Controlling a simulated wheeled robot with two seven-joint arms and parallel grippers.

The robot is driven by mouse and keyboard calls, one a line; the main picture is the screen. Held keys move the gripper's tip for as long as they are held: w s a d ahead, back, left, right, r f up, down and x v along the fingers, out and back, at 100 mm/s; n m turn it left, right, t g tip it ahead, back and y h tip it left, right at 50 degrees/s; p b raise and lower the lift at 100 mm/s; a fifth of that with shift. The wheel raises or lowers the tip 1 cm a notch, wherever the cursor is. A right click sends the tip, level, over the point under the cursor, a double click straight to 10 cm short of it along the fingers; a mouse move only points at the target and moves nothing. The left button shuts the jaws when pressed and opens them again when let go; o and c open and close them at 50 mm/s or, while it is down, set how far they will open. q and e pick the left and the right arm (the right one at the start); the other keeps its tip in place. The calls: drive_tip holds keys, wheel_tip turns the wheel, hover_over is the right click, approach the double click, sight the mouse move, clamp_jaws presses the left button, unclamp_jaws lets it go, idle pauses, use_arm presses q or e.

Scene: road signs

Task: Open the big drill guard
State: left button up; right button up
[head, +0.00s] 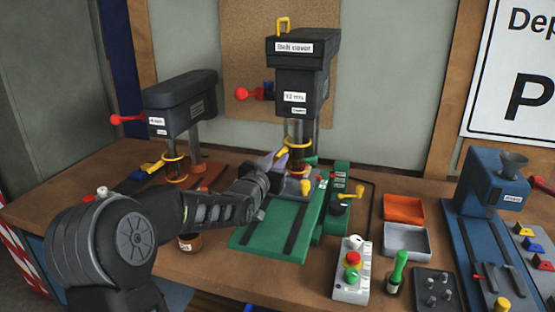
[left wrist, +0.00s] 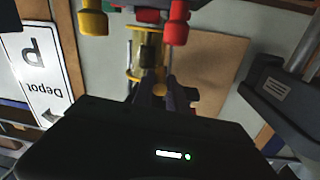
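The big drill (head: 300,75) stands at the back centre, with "Belt cover" and "12 mm" labels. Its guard (head: 298,140) is a clear, yellow-rimmed cylinder around the chuck, and it looks closed. A small yellow handle (head: 281,152) sticks out on its left side. The guard also shows upside down in the left wrist view (left wrist: 145,48). My left gripper (head: 272,168) is close in front of the handle, its fingers apart. In the left wrist view, a yellow knob (left wrist: 159,88) shows between the fingers; contact cannot be told. My right gripper is not in view.
A smaller drill (head: 180,105) with a red knob stands at the left.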

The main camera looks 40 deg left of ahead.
use_arm(q)
clamp_jaws()
idle(0.8)
wheel_tip(320, 180, up, 5)
drive_tip(key=shift+p, duration=0.5)
drive_tip(key=o, duration=0.6)
unclamp_jaws()
drive_tip(key=shift+f, duration=0.1)
drive_tip(key=shift+s+d, duration=0.1)
drive_tip(key=shift+s, duration=0.35)
drive_tip(key=b+v, duration=0.2)
drive_tip(key=v, duration=0.5)
